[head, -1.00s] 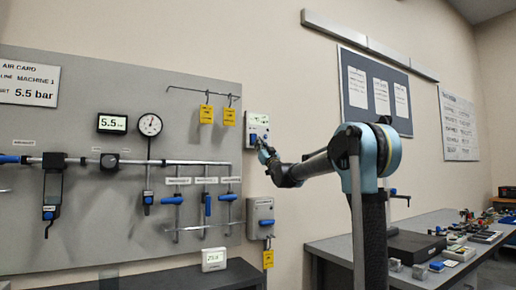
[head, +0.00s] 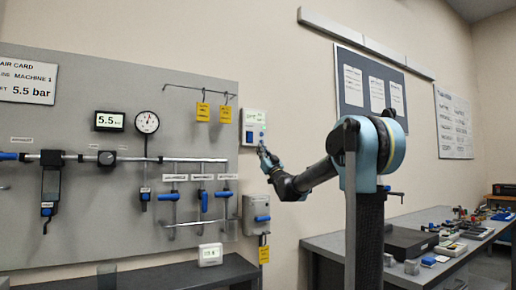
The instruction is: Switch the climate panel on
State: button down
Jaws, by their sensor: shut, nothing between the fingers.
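The climate panel appears to be the white box (head: 253,121) on the wall, just right of the grey board. It has a pale greenish display at the top, a blue part (head: 249,137) at lower left and small buttons at lower right. Its display text is too small to read. My gripper (head: 262,148) is shut and empty, just below the panel's lower right corner. I cannot tell whether the fingertips touch the panel. My arm reaches in from the right.
A grey box with a blue handle (head: 257,214) is on the wall below, with a yellow tag under it. Pipes, valves and gauges fill the grey board (head: 60,120) on the left. A workbench (head: 345,240) with several items stands at the right; a dark shelf (head: 150,275) is below the board.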

jog(key=shift+w+f+v, duration=0.1)
jog(key=shift+v, duration=0.65)
jog(key=shift+w+f+v, duration=0.1)
jog(key=shift+f+v, duration=0.05)
jog(key=shift+v, duration=0.6)
jog(key=shift+w+f+v, duration=0.1)
jog(key=shift+w+v, duration=0.05)
jog(key=shift+v, duration=0.55)
jog(key=s+d+f+m+g+h, duration=0.25)
jog(key=s+d+f+h, duration=0.2)
jog(key=f, duration=0.45)
jog(key=s+d+f+m+g+h, duration=0.2)
jog(key=s+d+f+g+h, duration=0.25)
jog(key=f, duration=0.45)
jog(key=s+d+f+m+g+h, duration=0.1)
jog(key=s+d+f+m+h, duration=0.1)
jog(key=s+d+f+h, duration=0.45)
jog(key=s+d+f+g+y, duration=0.1)
jog(key=s+d+f+g, duration=0.2)
jog(key=s+f+g, duration=0.9)
jog(key=s+f, duration=1.8)
jog(key=f, duration=0.1)
jog(key=shift+s+d+y, duration=0.3)
jog(key=shift+s+y, duration=0.05)
jog(key=shift+s, duration=0.05)
